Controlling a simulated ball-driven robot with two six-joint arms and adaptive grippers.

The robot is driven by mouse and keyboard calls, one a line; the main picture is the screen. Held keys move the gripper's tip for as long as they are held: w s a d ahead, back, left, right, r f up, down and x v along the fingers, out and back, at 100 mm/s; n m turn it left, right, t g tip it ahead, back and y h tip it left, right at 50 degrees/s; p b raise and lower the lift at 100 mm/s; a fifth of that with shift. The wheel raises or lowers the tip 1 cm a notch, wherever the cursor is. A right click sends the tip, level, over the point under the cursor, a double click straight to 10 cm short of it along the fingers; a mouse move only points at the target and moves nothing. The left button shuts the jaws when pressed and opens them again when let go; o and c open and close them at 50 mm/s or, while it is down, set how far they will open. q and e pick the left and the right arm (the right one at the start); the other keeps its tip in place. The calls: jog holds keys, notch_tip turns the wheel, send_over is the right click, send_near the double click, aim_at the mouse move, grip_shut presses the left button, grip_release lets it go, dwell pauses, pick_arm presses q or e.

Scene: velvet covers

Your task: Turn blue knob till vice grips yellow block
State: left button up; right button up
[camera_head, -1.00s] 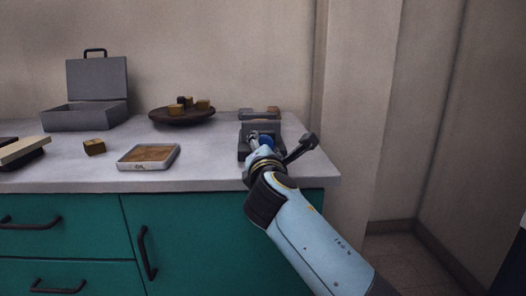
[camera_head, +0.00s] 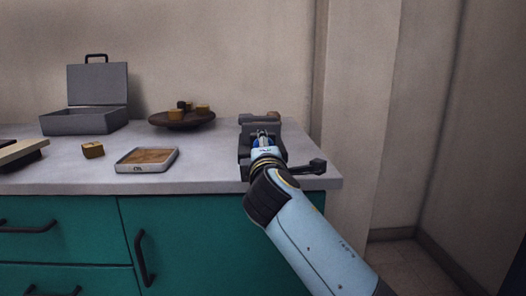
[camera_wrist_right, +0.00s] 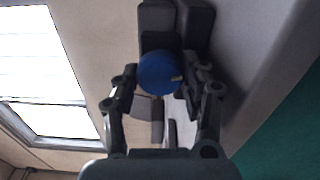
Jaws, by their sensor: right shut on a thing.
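The grey vice (camera_head: 245,135) stands near the right end of the counter, its front partly hidden by my right gripper (camera_head: 265,142). The blue knob (camera_wrist_right: 158,73) sits between the fingers of my right gripper (camera_wrist_right: 165,78) in the right wrist view, and the gripper is shut on it. In the head view the knob is mostly covered by the fingers. A brownish piece (camera_head: 272,116) shows at the far end of the vice; I cannot tell whether it is the yellow block or how tightly it sits. My left gripper is out of view.
A small yellowish block (camera_head: 93,151) and a shallow tray (camera_head: 147,168) lie on the counter left of the vice. A dark bowl (camera_head: 182,121) of blocks and an open grey case (camera_head: 85,122) stand behind. The wall rises close behind the counter.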

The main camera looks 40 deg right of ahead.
jog(key=shift+f, duration=0.1)
jog(key=o, duration=1.2)
